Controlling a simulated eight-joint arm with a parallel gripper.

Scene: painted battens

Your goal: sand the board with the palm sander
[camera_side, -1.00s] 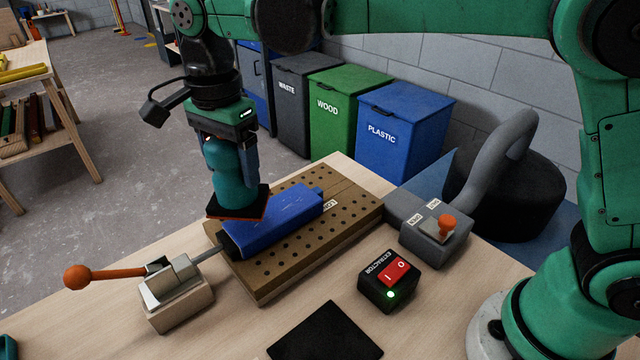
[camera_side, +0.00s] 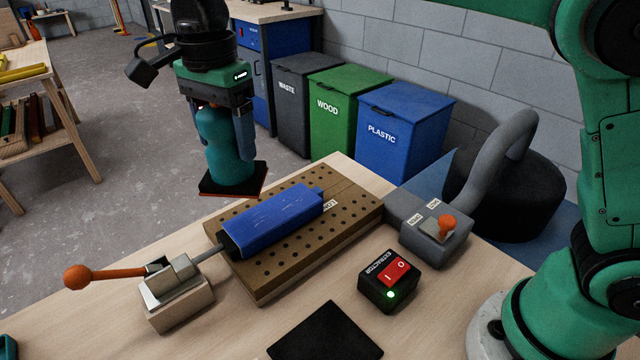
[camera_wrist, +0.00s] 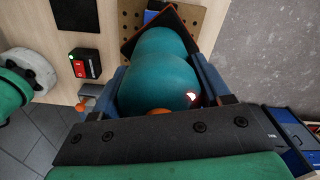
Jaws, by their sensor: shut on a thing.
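The palm sander (camera_side: 227,150) has a teal body and a square black pad with an orange edge. My gripper (camera_side: 226,135) is shut on its body and holds it up, behind and to the left of the board, apart from it. The sander (camera_wrist: 160,75) fills the middle of the wrist view between my fingers. The blue-painted board (camera_side: 275,218) lies on a perforated brown bed (camera_side: 345,222). A toggle clamp (camera_side: 170,280) with an orange-knobbed lever stands at the board's left end, its rod reaching the board. In the wrist view the sander hides most of the board.
An extractor switch box (camera_side: 388,282) with a red rocker shows a lit green light. A grey hose fitting (camera_side: 435,230) with an orange knob stands at the bed's right. A black pad (camera_side: 325,333) lies in front. Waste, wood and plastic bins (camera_side: 405,125) stand behind the bench.

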